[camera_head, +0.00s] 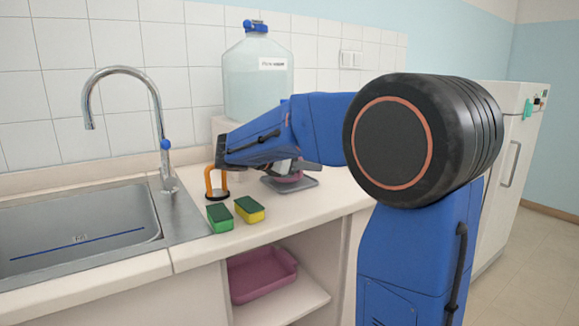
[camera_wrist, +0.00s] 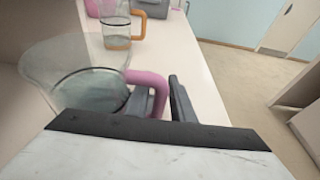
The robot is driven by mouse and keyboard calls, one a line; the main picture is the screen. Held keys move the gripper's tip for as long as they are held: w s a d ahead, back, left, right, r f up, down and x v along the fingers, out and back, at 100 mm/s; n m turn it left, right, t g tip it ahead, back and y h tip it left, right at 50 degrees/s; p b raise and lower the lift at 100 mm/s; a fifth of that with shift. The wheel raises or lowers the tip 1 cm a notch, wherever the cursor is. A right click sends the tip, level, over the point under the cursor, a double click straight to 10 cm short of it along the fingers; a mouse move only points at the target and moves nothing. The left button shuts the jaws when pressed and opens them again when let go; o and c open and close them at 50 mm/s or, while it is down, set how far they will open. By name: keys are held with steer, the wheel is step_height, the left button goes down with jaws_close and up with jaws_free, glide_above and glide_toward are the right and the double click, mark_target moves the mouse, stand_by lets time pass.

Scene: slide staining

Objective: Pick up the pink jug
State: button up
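The pink jug (camera_wrist: 75,75) is a clear jug with a pink handle, upright at the left of the wrist view. In the head view only a pink bit of it (camera_head: 289,179) shows beneath my gripper; my arm hides the rest. My gripper (camera_wrist: 160,103) is open at the handle (camera_wrist: 158,88). One finger is on the inner side of the handle, between it and the jug's body. The other finger is on the outer side, with a narrow gap to the handle.
An orange-handled jug (camera_head: 215,183) stands close by on the counter. Two sponges, green (camera_head: 220,217) and yellow (camera_head: 249,209), lie in front. A grey plate (camera_head: 303,184) lies under the pink jug area. A large water bottle (camera_head: 257,85) stands behind; the sink (camera_head: 80,240) is left.

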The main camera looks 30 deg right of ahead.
steer(key=shift+d+f, duration=0.1)
steer(key=shift+d, duration=0.1)
jaws_close()
